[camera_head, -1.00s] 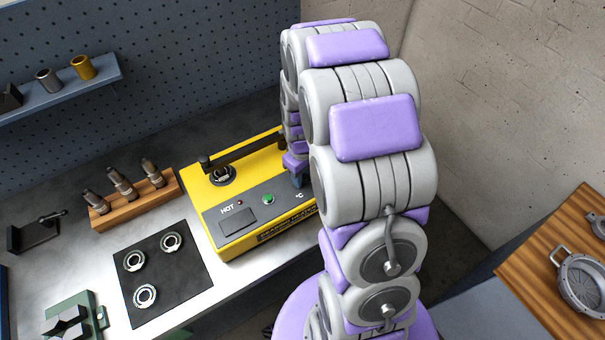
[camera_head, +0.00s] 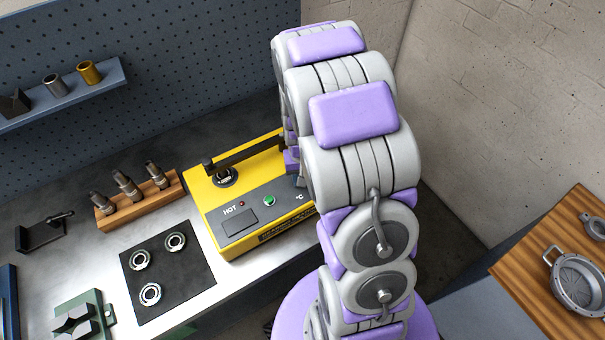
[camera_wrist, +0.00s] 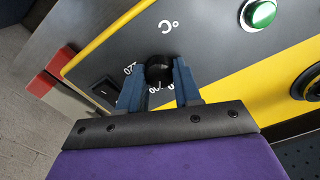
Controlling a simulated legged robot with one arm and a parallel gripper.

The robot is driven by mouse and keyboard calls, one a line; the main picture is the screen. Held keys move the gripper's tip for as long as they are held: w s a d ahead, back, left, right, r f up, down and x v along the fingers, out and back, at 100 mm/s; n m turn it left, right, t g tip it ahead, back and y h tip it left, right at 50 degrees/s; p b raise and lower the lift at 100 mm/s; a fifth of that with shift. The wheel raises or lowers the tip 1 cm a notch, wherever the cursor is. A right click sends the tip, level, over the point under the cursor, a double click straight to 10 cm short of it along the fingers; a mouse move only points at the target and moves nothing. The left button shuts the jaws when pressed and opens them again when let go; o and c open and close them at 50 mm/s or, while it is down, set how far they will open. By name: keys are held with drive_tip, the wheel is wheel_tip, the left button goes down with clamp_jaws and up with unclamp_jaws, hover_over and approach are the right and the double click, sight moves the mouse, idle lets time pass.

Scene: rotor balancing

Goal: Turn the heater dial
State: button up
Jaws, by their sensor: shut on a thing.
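The yellow bearing heater (camera_head: 205,198) stands on the metal bench, with a grey control panel on its top. In the wrist view the black heater dial (camera_wrist: 160,69) sits on the grey panel (camera_wrist: 205,45), near the °C mark and some partly covered scale numbers. My gripper (camera_wrist: 160,78) has its two blue fingers on either side of the dial, shut on it. In the head view my arm hides the dial and most of my gripper. A green button (camera_head: 269,201) shows on the panel; it also shows in the wrist view (camera_wrist: 259,14).
A black mat (camera_head: 190,296) with several bearing rings lies left of the heater. A wooden rack (camera_head: 132,206) with several holders stands behind it. In the wrist view a black switch (camera_wrist: 107,91) sits beside the dial. A wooden table (camera_head: 522,262) is at right.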

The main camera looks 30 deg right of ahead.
drive_tip(key=shift+m, duration=0.6)
drive_tip(key=o, duration=1)
drive_tip(key=shift+o, duration=0.2)
drive_tip(key=shift+r, duration=0.15)
wheel_tip(320, 180, up, 17)
drive_tip(key=p, duration=0.2)
